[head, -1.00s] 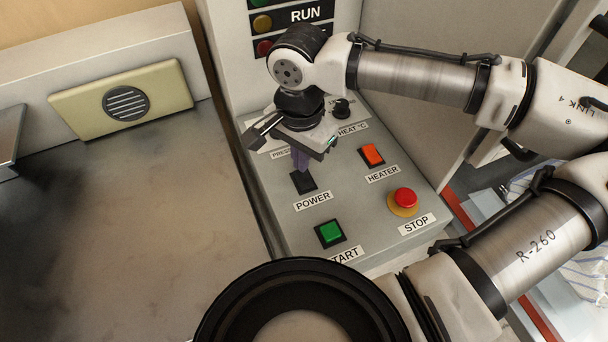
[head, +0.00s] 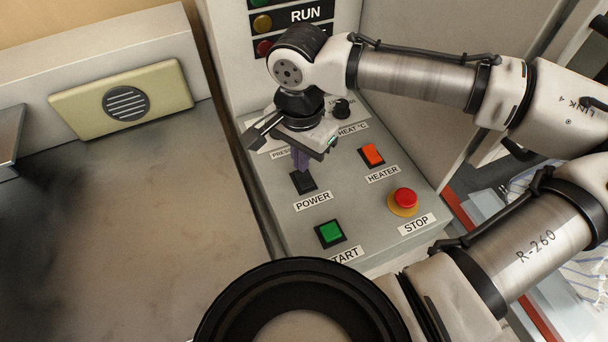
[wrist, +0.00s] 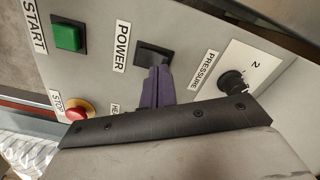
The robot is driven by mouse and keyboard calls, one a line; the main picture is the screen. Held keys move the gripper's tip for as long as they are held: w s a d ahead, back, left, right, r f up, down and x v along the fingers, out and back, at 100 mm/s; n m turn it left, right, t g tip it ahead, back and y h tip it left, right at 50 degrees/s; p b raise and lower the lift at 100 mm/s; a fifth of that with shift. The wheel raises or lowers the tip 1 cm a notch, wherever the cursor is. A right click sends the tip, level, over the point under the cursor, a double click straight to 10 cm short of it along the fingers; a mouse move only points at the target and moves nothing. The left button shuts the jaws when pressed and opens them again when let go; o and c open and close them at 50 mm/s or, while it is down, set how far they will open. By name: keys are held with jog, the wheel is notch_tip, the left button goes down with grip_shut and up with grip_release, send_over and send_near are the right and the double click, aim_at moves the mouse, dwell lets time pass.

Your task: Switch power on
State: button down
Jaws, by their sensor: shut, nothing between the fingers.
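The black power switch (head: 304,182) sits on the sloped grey control panel (head: 270,200), just above its POWER label. In the wrist view the switch (wrist: 153,54) is also dark, next to the POWER label (wrist: 122,46). My gripper (head: 301,164) is shut, its purple fingers pointing down at the switch. In the wrist view the gripper (wrist: 158,76) fingertips overlap the lower edge of the switch. They are at or very near it; I cannot tell whether they touch. The fingers partly hide the switch's far edge in the head view.
An orange-red heater switch (head: 371,154), a green start button (head: 330,233) and a red stop button (head: 405,198) are on the same panel. A pressure knob (wrist: 232,83) is close to my gripper in the wrist view. A RUN indicator (head: 305,15) is above.

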aim_at(301, 174)
jog(key=shift+f+b, duration=0.7)
jog(key=shift+f, duration=0.3)
dwell(0.6)
jog(key=shift+r, duration=0.15)
notch_tip(301, 174, up, 7)
jog(key=p, duration=0.6)
jog(key=shift+p, duration=0.4)
